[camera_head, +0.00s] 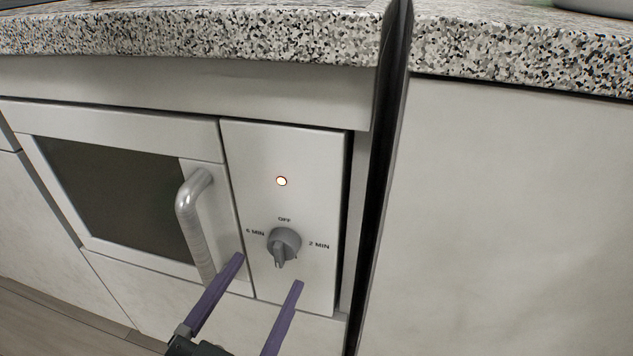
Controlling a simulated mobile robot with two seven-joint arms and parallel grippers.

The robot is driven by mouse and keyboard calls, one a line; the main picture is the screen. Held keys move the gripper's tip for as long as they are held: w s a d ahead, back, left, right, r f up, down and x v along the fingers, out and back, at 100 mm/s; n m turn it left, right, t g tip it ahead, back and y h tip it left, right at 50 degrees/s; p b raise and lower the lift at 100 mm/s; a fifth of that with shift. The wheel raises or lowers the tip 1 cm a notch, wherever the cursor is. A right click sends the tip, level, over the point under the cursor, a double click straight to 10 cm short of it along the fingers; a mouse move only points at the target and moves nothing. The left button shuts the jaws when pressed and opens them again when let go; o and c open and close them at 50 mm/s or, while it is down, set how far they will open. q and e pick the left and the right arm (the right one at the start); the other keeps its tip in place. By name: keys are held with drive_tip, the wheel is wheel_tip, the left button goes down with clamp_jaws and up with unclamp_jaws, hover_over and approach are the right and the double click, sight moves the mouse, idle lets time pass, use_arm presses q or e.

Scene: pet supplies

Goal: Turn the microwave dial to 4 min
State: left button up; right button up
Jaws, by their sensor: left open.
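The grey microwave dial (285,243) sits on the white control panel (290,155). Its raised grip points down and slightly left. I read OFF above it, 6 MIN at its left and 2 MIN at its right. No label is readable below it. My left gripper (268,270) comes in from the bottom with two purple fingers spread apart. It is open and empty, with the dial's lower part just beyond the gap between the fingertips. I cannot tell whether a finger touches the panel. My right gripper is out of view.
A small light (281,181) glows above the dial. The microwave door (110,190) is closed, and its curved handle (187,205) sticks out close left of my gripper. A speckled countertop (200,32) overhangs above. A plain white cabinet front (510,220) is at right.

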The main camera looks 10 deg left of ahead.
use_arm(q)
drive_tip(key=s, duration=0.5)
drive_tip(key=shift+s+a+p, duration=0.3)
drive_tip(key=shift+p, duration=0.05)
drive_tip(key=shift+r, duration=0.1)
